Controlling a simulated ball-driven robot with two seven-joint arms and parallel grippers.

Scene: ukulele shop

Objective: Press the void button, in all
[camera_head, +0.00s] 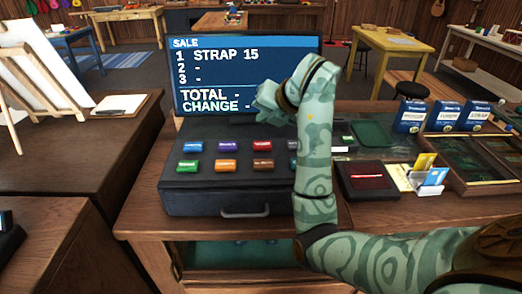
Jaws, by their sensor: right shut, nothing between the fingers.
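The cash register (215,190) stands on the wooden counter, with two rows of coloured buttons on its top. The back row has a blue button (191,147), a purple button (227,145) and a red button (262,145). The front row has a green button (188,166), an orange button (225,165) and a brown button (263,163). Their labels are too small to read, so I cannot tell which is void. My right arm partly hides the buttons at the right end. My right gripper (266,102) is shut and empty, above the buttons in front of the screen. My left gripper is out of view.
The screen (245,75) reads SALE, STRAP 15 on line 1, and dashes for lines 2, 3, TOTAL and CHANGE. A dark card reader (367,181) and a card holder (408,181) lie right of the register. Several blue-white boxes (411,116) stand farther right.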

